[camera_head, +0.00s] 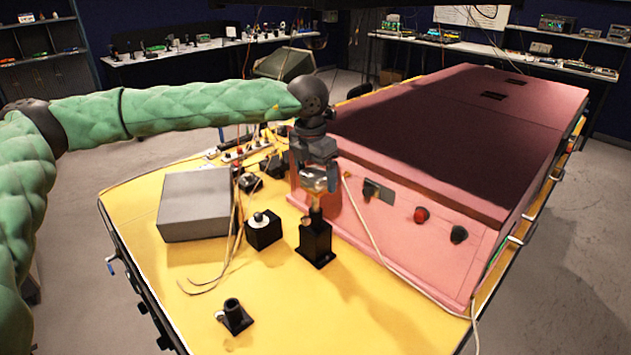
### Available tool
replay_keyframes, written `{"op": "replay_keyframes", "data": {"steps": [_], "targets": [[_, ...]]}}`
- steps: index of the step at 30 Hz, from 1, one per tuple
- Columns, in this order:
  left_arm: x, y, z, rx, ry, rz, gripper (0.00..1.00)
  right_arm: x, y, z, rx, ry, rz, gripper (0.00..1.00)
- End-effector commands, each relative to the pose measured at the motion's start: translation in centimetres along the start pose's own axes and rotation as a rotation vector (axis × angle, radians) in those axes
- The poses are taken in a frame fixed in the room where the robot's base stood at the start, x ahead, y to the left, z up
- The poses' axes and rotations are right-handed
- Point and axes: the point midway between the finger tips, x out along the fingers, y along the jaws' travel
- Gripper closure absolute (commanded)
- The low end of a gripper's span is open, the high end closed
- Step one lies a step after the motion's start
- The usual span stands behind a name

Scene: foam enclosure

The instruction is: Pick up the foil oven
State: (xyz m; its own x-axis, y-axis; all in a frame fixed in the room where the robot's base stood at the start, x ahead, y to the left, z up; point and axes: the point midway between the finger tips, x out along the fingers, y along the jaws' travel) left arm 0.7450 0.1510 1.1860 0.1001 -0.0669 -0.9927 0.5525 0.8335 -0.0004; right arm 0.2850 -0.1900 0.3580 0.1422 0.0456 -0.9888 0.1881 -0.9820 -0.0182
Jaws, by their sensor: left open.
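A black stand (315,243) stands upright on the yellow table. A small shiny, brass-and-silver piece (316,215) rises from its top; this may be the foil oven, but it is too small to be sure. My left gripper (318,187) points straight down over the stand. It is open, with its fingers at the upper part of the shiny piece. I cannot tell whether they touch it. The fingers partly hide the piece's top. My right gripper is out of view.
A large pink enclosure (420,205) with switches stands close right of the gripper. A grey box (195,205), a black block (264,230) and a small black holder (234,317) stand on the yellow table (300,320). Loose cables lie left of the stand. The table's front is mostly clear.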

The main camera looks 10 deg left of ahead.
Motion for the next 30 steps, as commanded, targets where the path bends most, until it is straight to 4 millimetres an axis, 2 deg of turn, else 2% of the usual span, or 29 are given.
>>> {"op": "replay_keyframes", "data": {"steps": [9,11,18,20,30], "targets": [[0.37,0.0,-0.02,0.0,0.0,0.0,0.15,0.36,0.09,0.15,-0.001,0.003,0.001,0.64],[0.36,0.0,-0.02,0.0,0.0,0.0,0.24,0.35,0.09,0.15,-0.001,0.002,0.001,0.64],[0.34,0.0,-0.01,0.0,0.0,0.0,0.72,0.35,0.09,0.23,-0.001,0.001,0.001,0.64],[0.24,0.0,0.02,0.0,-0.001,0.0,0.8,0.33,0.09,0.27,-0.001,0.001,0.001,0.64],[-0.15,0.01,0.11,0.0,-0.003,0.0,0.8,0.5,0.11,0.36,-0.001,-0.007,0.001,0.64]]}}
